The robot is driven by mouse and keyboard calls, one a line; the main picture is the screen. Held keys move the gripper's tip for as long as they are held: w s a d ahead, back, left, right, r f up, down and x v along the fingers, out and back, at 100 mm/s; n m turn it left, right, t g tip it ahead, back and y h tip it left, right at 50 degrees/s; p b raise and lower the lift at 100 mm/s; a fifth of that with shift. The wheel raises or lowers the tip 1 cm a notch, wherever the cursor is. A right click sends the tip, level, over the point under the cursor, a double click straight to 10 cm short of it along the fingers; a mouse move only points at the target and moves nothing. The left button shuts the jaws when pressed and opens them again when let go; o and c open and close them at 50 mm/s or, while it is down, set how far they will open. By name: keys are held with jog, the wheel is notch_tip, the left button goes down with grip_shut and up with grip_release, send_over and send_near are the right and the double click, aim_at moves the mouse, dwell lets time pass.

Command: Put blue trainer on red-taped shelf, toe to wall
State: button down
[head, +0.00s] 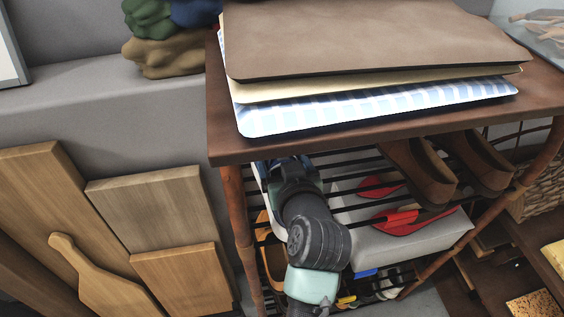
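My arm reaches into the slatted rack (345,158) under its wooden top. My gripper (289,165) is at the left end of the upper shelf. Its fingers are mostly hidden, so I cannot tell whether it is open or shut. A blue and white shoe, seemingly the blue trainer (262,171), shows partly beside and behind my gripper. Its toe direction is hidden, and I cannot tell whether my gripper holds it. I cannot make out any red tape on the shelves.
Brown shoes (425,168) and red shoes (403,215) on a grey box (415,240) fill the rack's right side. An orange shoe (271,255) and other shoes sit lower. Flat mats (370,45) cover the rack top. Wooden boards (150,215) lean at left.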

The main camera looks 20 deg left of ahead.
jog(key=shift+w+a+f, duration=0.15)
jog(key=shift+f, duration=0.25)
jog(key=shift+f, duration=0.1)
grip_release()
jog(key=v, duration=1.2)
